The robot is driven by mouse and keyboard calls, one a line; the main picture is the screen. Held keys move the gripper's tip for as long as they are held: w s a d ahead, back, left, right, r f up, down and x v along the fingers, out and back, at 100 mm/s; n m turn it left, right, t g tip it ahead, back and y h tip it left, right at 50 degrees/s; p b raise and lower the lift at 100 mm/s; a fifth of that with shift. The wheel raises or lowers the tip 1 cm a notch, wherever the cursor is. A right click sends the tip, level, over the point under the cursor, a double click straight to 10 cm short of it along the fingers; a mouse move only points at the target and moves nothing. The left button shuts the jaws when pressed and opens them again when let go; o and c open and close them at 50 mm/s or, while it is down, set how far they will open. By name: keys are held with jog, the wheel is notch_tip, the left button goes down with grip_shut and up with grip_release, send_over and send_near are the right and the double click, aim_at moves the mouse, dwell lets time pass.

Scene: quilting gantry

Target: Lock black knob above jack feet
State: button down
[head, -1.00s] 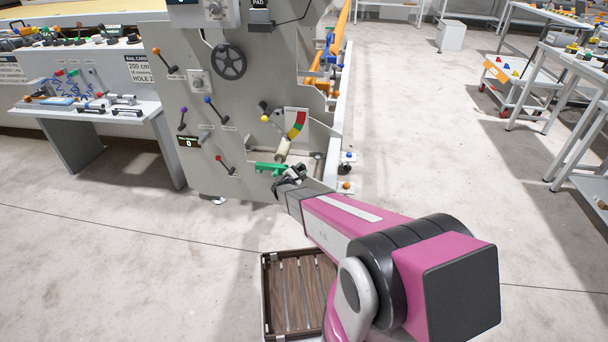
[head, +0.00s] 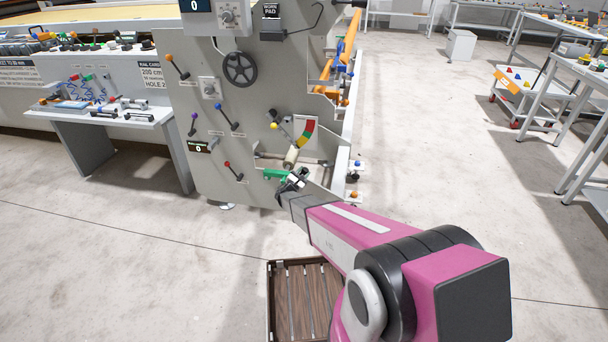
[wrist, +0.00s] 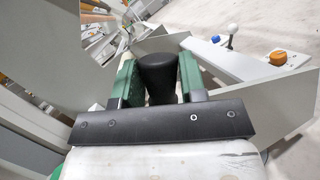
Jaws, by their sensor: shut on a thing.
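In the wrist view, a black knob (wrist: 160,72) with a rounded, dark cylindrical body stands between the two green-padded fingers of my gripper (wrist: 159,80). The fingers are shut on it from both sides. In the head view, my gripper (head: 286,178) is at the lower right of the grey machine panel (head: 215,130), below the pale roller and the red, yellow and green scale. The knob is mostly hidden there by the fingers and wrist.
Blue (head: 357,163) and orange (head: 352,195) knobs sit on the white rail right of my gripper. A handwheel (head: 240,69) and several ball-ended levers are on the panel. A slatted wooden crate (head: 270,300) lies on the floor below my arm.

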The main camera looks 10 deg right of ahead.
jog(key=c, duration=0.7)
grip_release()
jog(key=v, duration=1.1)
jog(key=shift+d+r, duration=0.1)
